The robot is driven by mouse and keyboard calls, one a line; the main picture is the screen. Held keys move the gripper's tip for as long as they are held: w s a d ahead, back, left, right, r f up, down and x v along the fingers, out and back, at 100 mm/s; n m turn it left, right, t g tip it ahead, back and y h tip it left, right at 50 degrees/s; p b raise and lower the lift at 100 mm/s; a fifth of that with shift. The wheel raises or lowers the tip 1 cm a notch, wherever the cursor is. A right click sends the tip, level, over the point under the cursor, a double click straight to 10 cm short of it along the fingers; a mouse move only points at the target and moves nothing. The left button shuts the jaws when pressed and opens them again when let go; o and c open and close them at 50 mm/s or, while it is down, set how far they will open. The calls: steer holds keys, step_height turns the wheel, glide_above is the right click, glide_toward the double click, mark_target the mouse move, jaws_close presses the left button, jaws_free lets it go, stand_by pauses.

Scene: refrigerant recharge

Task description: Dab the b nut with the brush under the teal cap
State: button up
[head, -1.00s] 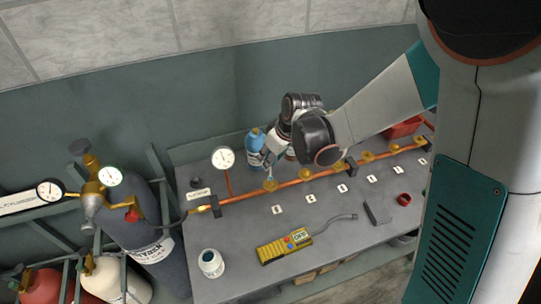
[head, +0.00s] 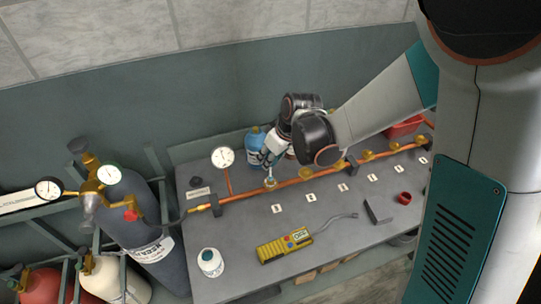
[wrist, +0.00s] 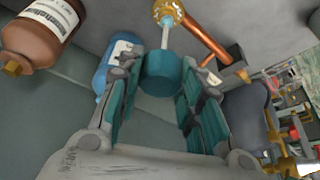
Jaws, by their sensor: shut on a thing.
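My gripper (head: 270,160) is shut on the teal cap (wrist: 163,73), which sits between its fingers in the wrist view. A pale brush stem (wrist: 166,37) runs from the cap to a brass nut (wrist: 168,10), and its tip appears to touch it. In the head view this is the leftmost nut (head: 270,184) on the copper pipe, and it looks pale. Which letter it carries I cannot read. A white jar (head: 210,263) stands at the bench's front left.
The copper pipe (head: 240,194) with several more brass nuts crosses the bench. A blue bottle (head: 255,142) stands behind my gripper, with a brown bottle (wrist: 40,35) beside it. A yellow detector (head: 284,246), grey block (head: 378,211) and red ring (head: 404,197) lie in front.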

steer(key=shift+r, duration=0.15)
steer(key=shift+r+p, duration=2.25)
steer(key=shift+r, duration=1.15)
steer(key=shift+d, duration=0.1)
